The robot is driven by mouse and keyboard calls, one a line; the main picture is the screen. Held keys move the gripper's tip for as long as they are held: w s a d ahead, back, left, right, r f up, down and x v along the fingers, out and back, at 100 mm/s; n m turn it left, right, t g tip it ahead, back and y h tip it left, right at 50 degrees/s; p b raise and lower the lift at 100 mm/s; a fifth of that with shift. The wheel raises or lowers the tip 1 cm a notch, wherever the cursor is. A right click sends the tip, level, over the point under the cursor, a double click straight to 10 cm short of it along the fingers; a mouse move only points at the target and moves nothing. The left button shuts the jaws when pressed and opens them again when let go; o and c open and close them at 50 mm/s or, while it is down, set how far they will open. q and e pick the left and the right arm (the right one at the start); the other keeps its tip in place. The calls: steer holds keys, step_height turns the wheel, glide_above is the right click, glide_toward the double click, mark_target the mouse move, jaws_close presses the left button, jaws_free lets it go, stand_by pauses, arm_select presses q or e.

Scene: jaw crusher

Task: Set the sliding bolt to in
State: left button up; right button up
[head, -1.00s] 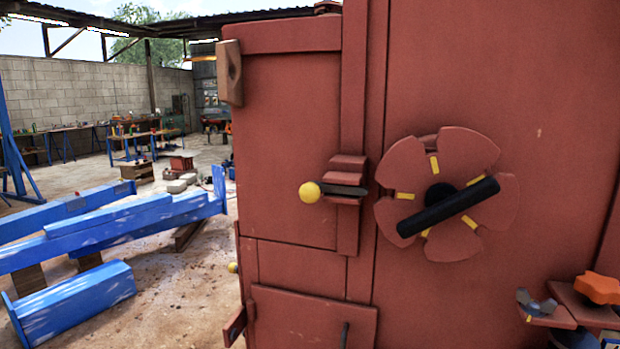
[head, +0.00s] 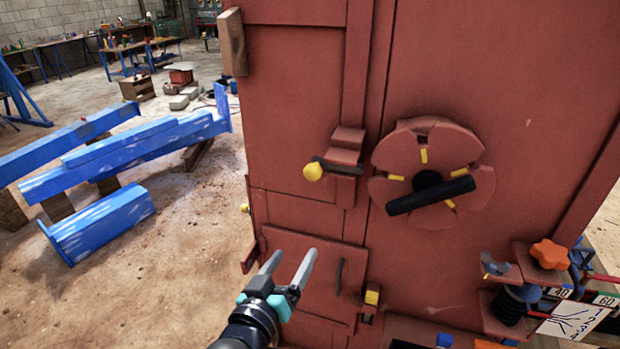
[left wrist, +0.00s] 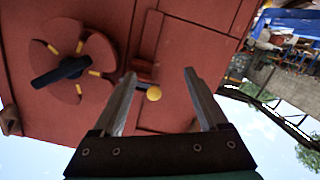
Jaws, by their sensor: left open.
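The sliding bolt is a dark bar with a yellow ball knob (head: 313,172), set in a red bracket (head: 347,146) on the red machine's front. The knob sticks out to the left of the bracket in the head view. My left gripper (head: 292,256) is open and empty, below the bolt and in front of a lower red hatch. In the left wrist view the yellow knob (left wrist: 154,93) shows between the two spread fingers (left wrist: 161,80), beyond them and nearer the finger on the left. The fingers appear apart from the knob. My right gripper is not in view.
A red lobed wheel (head: 430,172) with a black handle is right of the bolt. The lower hatch (head: 320,270) has a dark handle. An orange knob (head: 549,254) is at the lower right.

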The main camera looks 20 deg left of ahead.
arm_select(q)
steer(key=t+p, duration=0.1)
steer(key=t, duration=0.1)
glide_toward(310, 175)
steer(key=s, duration=0.5)
steer(key=shift+n+y, duration=0.3)
steer(key=w, duration=0.7)
steer(key=w+p, duration=0.1)
steer(key=w, duration=0.6)
steer(key=shift+w+d+r, duration=0.15)
steer(key=shift+w+r, duration=0.1)
steer(key=shift+w, duration=0.15)
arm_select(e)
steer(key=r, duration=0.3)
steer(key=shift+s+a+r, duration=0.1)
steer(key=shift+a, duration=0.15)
arm_select(q)
steer(key=shift+c, duration=0.2)
jaws_close()
